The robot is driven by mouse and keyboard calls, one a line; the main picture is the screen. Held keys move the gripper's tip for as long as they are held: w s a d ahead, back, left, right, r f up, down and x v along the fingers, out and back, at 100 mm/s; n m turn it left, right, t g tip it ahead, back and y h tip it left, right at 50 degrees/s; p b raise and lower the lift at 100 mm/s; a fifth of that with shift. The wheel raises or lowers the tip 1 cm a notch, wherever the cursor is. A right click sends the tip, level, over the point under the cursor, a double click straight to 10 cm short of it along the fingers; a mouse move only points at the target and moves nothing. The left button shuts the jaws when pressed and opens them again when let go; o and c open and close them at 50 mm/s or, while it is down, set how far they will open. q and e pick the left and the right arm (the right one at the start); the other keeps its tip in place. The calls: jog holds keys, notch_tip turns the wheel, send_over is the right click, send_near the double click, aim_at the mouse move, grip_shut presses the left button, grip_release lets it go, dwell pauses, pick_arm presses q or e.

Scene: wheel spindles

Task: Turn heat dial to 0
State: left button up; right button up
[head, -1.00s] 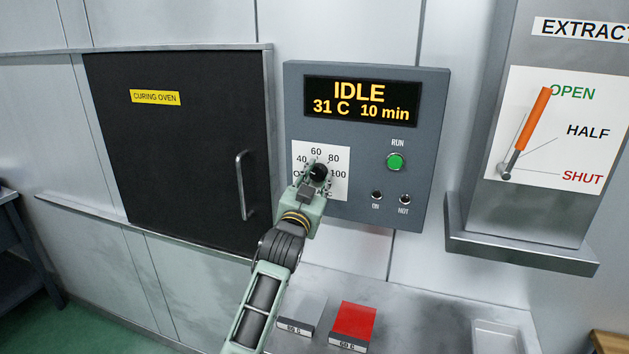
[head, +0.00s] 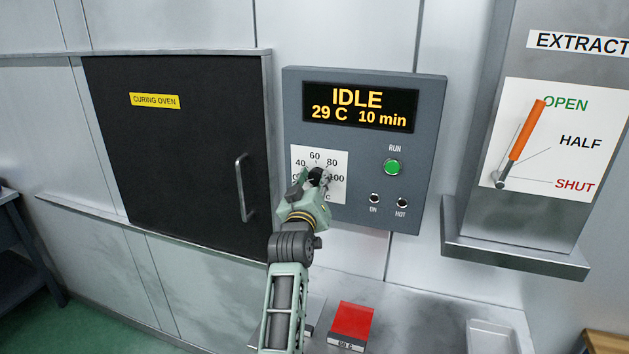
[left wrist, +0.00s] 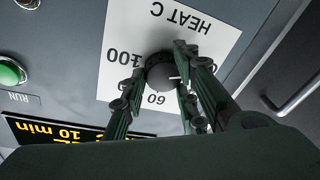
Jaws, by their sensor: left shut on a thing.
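The heat dial (head: 317,175) is a dark round knob on a white scale plate (head: 334,193) on the oven's control panel. My left gripper (head: 314,180) is at the dial and covers part of it and the low end of the scale. In the left wrist view the dial (left wrist: 162,73) sits between the two fingers of my left gripper (left wrist: 165,75), which is shut on it. A small white mark shows on the dial's edge. The display (head: 359,106) reads IDLE, 29 C, 10 min. My right gripper is not in view.
The black curing oven door (head: 180,140) is shut at left. A red block (head: 351,322) lies on the counter below. An orange-handled lever (head: 525,130) points to OPEN.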

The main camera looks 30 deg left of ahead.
pick_arm(q)
jog(key=shift+w+d+r, duration=0.1)
jog(key=shift+d+r, duration=0.1)
jog(key=shift+r, duration=0.05)
jog(key=o, duration=0.7)
jog(key=shift+o, duration=1.4)
jog(key=shift+w+d, duration=0.15)
jog(key=shift+d, duration=0.05)
jog(key=shift+a, duration=0.2)
